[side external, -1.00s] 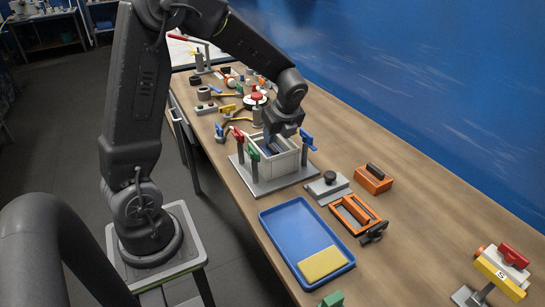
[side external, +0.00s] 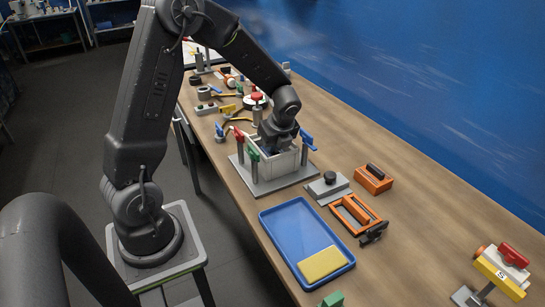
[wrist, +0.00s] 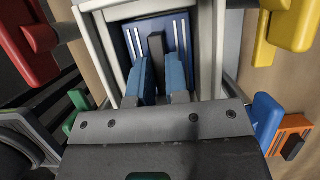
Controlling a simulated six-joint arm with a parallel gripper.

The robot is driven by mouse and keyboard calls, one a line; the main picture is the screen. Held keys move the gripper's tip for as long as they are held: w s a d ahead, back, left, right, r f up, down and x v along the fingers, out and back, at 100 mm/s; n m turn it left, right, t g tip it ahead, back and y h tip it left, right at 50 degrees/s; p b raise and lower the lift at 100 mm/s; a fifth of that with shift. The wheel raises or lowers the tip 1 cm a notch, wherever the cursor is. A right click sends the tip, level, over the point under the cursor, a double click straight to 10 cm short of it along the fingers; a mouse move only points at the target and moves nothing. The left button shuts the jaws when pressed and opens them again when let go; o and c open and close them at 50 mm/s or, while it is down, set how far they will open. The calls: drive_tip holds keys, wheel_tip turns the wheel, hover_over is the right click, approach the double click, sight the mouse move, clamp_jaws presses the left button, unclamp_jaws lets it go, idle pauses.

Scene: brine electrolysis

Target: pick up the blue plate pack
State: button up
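The blue plate pack (wrist: 183,33) sits inside the white open box (wrist: 105,50), with white stripes on its top and a dark upright handle (wrist: 157,44) in its middle. The box (side external: 286,164) stands on a grey base in the side view, where my arm hides most of the pack. My gripper (wrist: 159,60) points down into the box. Its two blue-faced fingers are apart, one on each side of the handle. A narrow gap shows between them, and contact with the handle cannot be made out.
Red (side external: 239,138), green (side external: 254,155) and blue (side external: 306,140) clamp levers stand close around the box. A blue tray (side external: 296,226) with a yellow pad (side external: 322,263) lies in front. An orange frame (side external: 357,214) and grey plate (side external: 328,188) are to the right.

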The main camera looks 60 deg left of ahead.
clamp_jaws()
drive_tip(key=shift+r, duration=0.1)
